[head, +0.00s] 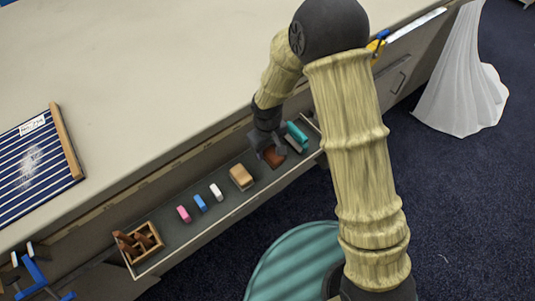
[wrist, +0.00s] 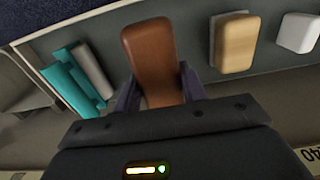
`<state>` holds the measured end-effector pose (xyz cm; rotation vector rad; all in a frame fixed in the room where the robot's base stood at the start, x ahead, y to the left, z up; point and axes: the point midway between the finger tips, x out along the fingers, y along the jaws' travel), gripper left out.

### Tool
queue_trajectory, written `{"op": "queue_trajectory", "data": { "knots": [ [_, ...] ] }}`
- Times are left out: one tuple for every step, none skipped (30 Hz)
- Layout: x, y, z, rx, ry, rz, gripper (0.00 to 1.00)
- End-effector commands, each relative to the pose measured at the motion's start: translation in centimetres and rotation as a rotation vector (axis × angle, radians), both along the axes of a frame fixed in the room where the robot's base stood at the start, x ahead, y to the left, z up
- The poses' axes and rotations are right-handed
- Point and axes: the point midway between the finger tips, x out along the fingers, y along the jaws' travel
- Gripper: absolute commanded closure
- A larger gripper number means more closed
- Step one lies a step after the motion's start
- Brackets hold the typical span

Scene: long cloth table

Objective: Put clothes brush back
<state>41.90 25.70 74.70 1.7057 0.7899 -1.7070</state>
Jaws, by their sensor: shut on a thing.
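The clothes brush appears to be the brown block (head: 273,156) at my gripper in the head view. In the wrist view the brown brush (wrist: 152,58) stands out between the two dark fingers. My gripper (wrist: 160,95) is shut on it, and in the head view my gripper (head: 268,143) is over the right part of the open drawer (head: 172,240). I cannot tell whether the brush touches the drawer floor. Its underside is hidden.
In the drawer, a teal object (head: 297,136) lies right of the brush. A tan block (head: 241,177), white block (head: 216,192), blue block (head: 200,203) and pink block (head: 184,214) lie left. A wooden box (head: 140,243) fills the left end. A striped board (head: 38,150) lies on the table.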

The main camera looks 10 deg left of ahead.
Motion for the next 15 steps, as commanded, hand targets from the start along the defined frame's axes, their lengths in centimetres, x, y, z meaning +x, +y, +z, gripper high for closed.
{"op": "queue_trajectory", "data": {
  "knots": [
    [-0.1,0.0,-0.2,-0.001,0.001,0.001,0.87],
    [-0.1,0.0,-0.5,-0.001,0.001,0.001,0.87],
    [-0.1,0.0,-1.0,-0.002,0.003,0.001,0.87],
    [-0.1,-0.1,-1.4,-0.002,0.003,0.0,0.87],
    [0.0,-0.1,-1.9,-0.002,0.003,-0.001,0.87],
    [0.0,-0.2,-2.5,-0.002,0.003,-0.003,0.87],
    [0.0,-0.2,-2.9,-0.002,0.003,-0.004,0.87],
    [0.1,-0.3,-3.3,-0.002,0.003,-0.005,0.87],
    [0.1,-0.3,-3.6,-0.001,0.002,-0.007,0.87],
    [0.1,-0.3,-3.7,-0.001,0.001,-0.007,0.87],
    [0.2,-0.3,-3.8,-0.001,0.001,-0.008,0.87],
    [0.2,-0.3,-3.8,0.0,0.0,-0.008,0.87],
    [0.2,-0.3,-3.7,0.0,0.0,-0.008,0.87],
    [0.2,-0.3,-3.7,0.0,0.0,-0.008,0.87],
    [0.1,-0.3,-3.7,0.0,0.0,-0.007,0.87]
  ]
}}
